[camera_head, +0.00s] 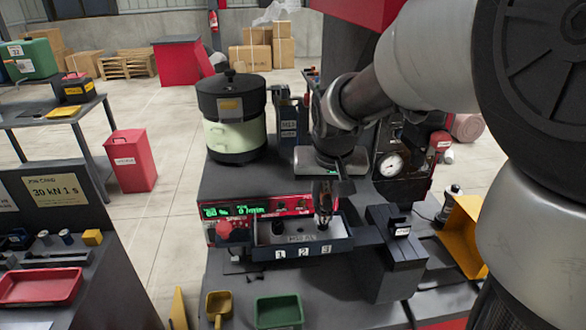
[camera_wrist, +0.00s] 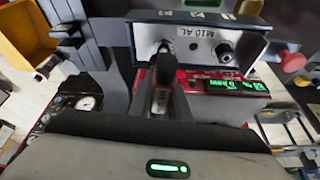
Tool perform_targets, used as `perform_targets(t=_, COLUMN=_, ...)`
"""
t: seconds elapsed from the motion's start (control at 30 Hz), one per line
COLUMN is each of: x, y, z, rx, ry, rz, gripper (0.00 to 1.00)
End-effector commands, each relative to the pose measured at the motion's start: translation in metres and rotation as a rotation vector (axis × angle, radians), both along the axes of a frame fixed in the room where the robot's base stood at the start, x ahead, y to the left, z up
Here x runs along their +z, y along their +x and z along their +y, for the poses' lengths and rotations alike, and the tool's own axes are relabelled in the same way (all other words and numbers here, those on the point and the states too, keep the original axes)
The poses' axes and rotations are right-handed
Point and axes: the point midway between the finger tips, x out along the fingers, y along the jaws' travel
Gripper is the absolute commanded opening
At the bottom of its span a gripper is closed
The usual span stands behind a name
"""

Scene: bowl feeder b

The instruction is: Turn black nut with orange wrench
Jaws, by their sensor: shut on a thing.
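My gripper (camera_head: 323,206) points down at the right part of a dark tray-like box marked 1, 2, 3 (camera_head: 338,245). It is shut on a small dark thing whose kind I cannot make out. In the wrist view my gripper's dark fingers (camera_wrist: 164,82) reach toward the box's labelled face (camera_wrist: 192,34). A dark round fitting, perhaps a nut (camera_head: 278,228), stands in the left part of the box; it also shows in the wrist view (camera_wrist: 226,52). Another fitting at the fingertips is partly hidden. I cannot clearly identify an orange wrench in either view.
A red control panel with green digits (camera_head: 232,211) and a red button (camera_head: 224,229) is behind and left of the box. A black-lidded bowl feeder (camera_head: 232,135) stands farther back. A dark block (camera_head: 393,240) is close on the right. A yellow scoop (camera_head: 219,304) and green tray (camera_head: 279,312) lie in front.

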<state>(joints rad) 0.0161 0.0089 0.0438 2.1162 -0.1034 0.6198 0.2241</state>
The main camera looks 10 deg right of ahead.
Motion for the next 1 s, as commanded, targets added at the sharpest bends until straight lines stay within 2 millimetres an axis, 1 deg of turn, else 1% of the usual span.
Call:
perform_targets(t=0.03, x=0.005, y=0.0, z=0.0, rx=0.0, ry=0.0, rz=-0.002, gripper=0.0)
perform_targets(t=0.5, x=0.028, y=0.0, z=0.0, rx=0.0, ry=0.0, rz=-0.001, gripper=0.0)
perform_targets(t=1.0, x=0.028, y=0.0, z=0.0, rx=0.0, ry=0.0, rz=-0.001, gripper=0.0)
